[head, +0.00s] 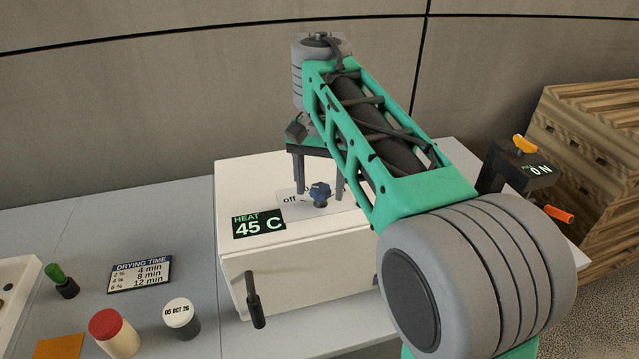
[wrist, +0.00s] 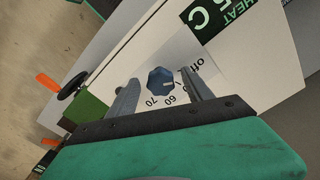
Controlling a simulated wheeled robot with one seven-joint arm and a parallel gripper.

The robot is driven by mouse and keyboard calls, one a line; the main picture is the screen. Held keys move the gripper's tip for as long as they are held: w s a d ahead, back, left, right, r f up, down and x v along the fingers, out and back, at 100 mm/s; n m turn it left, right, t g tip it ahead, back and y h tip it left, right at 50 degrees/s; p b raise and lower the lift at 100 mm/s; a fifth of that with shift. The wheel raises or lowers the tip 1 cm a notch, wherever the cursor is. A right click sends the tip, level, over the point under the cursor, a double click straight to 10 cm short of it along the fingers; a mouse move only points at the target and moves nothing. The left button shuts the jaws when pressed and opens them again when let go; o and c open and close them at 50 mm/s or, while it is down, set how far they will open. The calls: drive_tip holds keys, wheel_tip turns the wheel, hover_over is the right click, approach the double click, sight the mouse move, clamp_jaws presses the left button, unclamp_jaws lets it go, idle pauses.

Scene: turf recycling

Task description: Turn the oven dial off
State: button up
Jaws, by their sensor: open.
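The blue oven dial (head: 319,194) sits on a white plate marked "off" on top of the white oven (head: 300,262). My gripper (head: 319,191) is open, pointing down over the dial. In the wrist view the dial (wrist: 160,80) lies between the two separated fingers, one to its left and one to its right. I see no clear contact, and cannot tell how far down the fingers reach. The scale there shows "off", 60 and 70. A small pale mark on the dial points right, between "off" and 60. The heat display (head: 258,224) reads 45 C.
The oven's black door handle (head: 254,301) sticks out in front. A black box (head: 518,171) with orange levers, marked "ON", stands at right. A drying time card (head: 140,274), a red-capped jar (head: 114,332) and a dated jar (head: 181,318) stand at left. Wooden pallets (head: 587,150) are behind right.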

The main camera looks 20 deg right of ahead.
sight(320, 189)
drive_tip(key=shift+r, duration=0.1)
wheel_tip(320, 189, up, 8)
drive_tip(key=p, duration=0.7)
drive_tip(key=shift+f, duration=0.2)
